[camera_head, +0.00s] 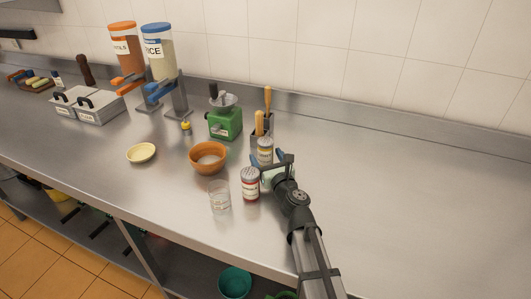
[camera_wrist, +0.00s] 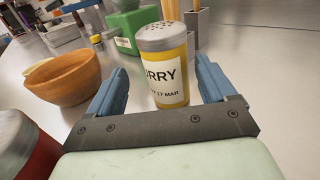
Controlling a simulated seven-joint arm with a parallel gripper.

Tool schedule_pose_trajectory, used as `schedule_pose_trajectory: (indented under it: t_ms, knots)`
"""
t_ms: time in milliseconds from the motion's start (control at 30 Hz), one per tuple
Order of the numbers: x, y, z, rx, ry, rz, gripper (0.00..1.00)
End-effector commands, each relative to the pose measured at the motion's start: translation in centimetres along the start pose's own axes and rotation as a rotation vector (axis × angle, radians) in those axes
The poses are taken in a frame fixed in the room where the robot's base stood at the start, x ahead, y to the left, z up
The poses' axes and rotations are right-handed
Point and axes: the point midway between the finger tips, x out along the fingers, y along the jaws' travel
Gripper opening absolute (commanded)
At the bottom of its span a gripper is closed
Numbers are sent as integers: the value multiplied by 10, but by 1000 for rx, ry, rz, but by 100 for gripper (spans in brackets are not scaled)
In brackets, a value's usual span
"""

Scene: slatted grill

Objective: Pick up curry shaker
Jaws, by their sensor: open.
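The curry shaker (camera_wrist: 165,75) is a yellow jar with a grey perforated lid and a white label reading "URRY" in the wrist view. It stands upright on the steel counter. It also shows in the head view (camera_head: 265,150), just beyond my gripper. My gripper (camera_wrist: 160,85) is open, with one blue finger on each side of the shaker in the wrist picture. Gaps show between both fingers and the jar. The shaker's lower edge is partly hidden behind the gripper's dark bar. In the head view my gripper (camera_head: 268,160) is low over the counter.
A red-brown shaker (camera_head: 250,185) and a clear glass (camera_head: 220,197) stand at the front left. An orange-brown bowl (camera_head: 208,158) is left of the curry shaker. The counter's right side is clear.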

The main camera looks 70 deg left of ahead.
Motion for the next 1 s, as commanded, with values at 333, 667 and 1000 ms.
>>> schedule_pose_trajectory:
  t_ms: [333,667,1000]
  knots:
    - [33,-8,1,-2,0,-1,84]
    - [52,-8,0,0,2,-1,84]
    - [51,-8,0,0,2,-1,61]
